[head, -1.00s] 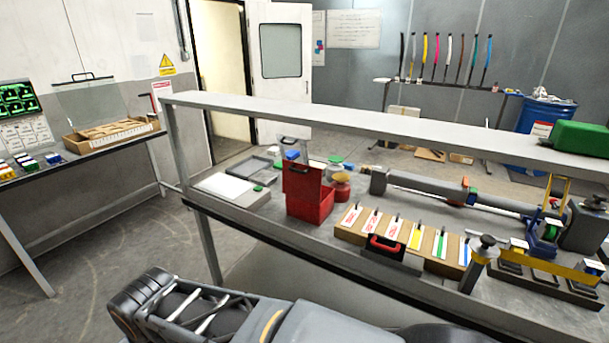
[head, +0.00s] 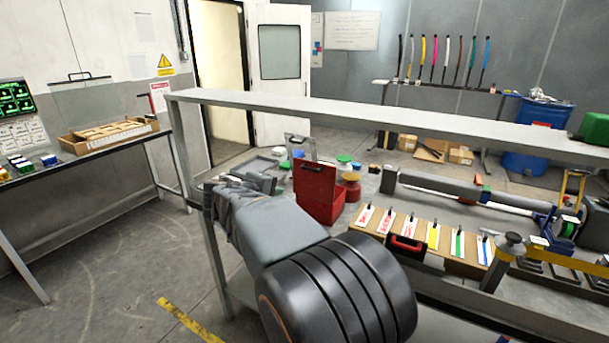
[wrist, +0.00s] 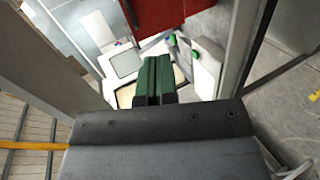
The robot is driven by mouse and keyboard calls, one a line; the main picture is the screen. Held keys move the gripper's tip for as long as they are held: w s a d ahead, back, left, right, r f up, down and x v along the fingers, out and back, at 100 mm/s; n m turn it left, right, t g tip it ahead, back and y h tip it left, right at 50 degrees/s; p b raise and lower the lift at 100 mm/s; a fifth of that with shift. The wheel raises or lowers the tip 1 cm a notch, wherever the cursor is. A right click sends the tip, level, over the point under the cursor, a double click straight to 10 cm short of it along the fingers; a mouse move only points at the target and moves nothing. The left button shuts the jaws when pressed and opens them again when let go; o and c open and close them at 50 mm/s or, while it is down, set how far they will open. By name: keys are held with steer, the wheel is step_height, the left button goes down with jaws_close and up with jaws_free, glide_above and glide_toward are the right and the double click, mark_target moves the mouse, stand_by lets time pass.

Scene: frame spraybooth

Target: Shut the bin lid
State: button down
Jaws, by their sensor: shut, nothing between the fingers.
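The red bin (head: 327,209) stands on the bench with its red lid (head: 313,182) raised upright, and a dark handle shows near the lid's top edge. My gripper (head: 268,183) is just left of the bin in the head view, over the bench, and partly hidden by my own arm. In the wrist view its green fingers (wrist: 152,78) are together with nothing between them. A red surface of the bin (wrist: 165,14) shows at the top of the wrist view, beyond the fingertips. I see no contact, though the exact gap is unclear.
A grey shelf rail (head: 350,118) runs above the bench. Behind the bin are a red-orange jar (head: 350,187) and small pots. To the right lie a board of colour strips (head: 433,237) and a black-and-red handled item (head: 405,248). A white device (wrist: 206,70) lies below the fingers.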

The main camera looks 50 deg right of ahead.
mark_target(309, 169)
steer(key=shift+n+h, duration=0.3)
steer(key=shift+h, duration=0.5)
steer(key=r+p+x, duration=0.1)
steer(key=x, duration=0.4)
steer(key=w+r+p+x, duration=0.1)
steer(key=x, duration=0.4)
steer(key=r+x, duration=0.1)
steer(key=x, duration=0.5)
steer(key=shift+w+d+p, duration=0.2)
steer(key=shift+d+p, duration=0.2)
